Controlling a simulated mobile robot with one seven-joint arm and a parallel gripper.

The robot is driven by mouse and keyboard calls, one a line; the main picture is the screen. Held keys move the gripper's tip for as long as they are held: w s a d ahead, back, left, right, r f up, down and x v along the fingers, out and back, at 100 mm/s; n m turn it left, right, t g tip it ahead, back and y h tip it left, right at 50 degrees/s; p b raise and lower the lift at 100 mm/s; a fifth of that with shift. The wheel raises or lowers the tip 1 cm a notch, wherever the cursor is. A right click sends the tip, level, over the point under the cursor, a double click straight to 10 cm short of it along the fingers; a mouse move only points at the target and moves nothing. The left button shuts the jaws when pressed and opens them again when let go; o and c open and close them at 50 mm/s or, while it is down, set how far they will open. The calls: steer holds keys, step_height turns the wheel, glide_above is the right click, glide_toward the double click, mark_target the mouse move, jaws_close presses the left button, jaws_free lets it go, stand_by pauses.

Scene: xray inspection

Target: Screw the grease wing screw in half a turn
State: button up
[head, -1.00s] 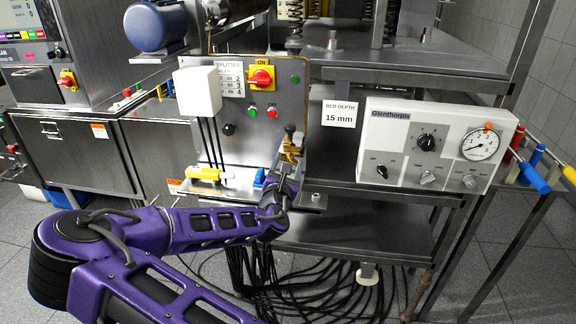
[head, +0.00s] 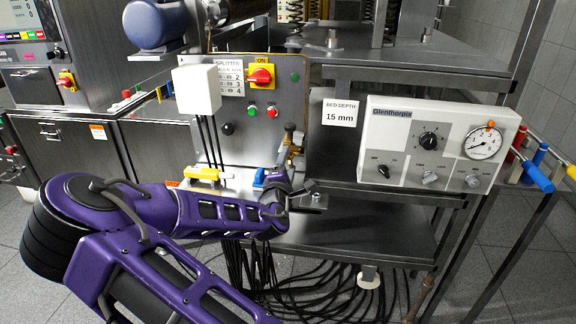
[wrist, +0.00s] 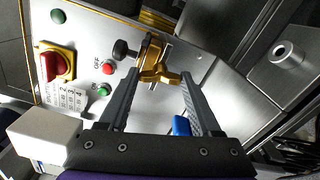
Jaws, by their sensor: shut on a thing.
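The grease wing screw (wrist: 157,73) is a brass piece with spread wings on the steel splitter panel. In the wrist view it sits between the tips of my gripper (wrist: 159,77), whose two dark fingers are shut on its wings. In the head view only some brass (head: 297,153) shows above my purple wrist. My wrist hides the fingers and most of the screw there. The screw's thread is not visible.
Close by are a black knob (wrist: 122,50), a red OFF button (wrist: 107,68) and a green button (wrist: 103,90). A blue piece (wrist: 181,125) and a yellow-and-white item (head: 203,174) lie on the ledge. The white Glenthorpix box (head: 435,145) stands right.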

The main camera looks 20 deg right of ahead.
steer(key=m+b, duration=0.1)
steer(key=m, duration=0.3)
steer(key=shift+m, duration=0.3)
steer(key=shift+m+b, duration=0.9)
steer(key=shift+m, duration=1.4)
steer(key=shift+r, duration=0.1)
steer(key=o, duration=1.4)
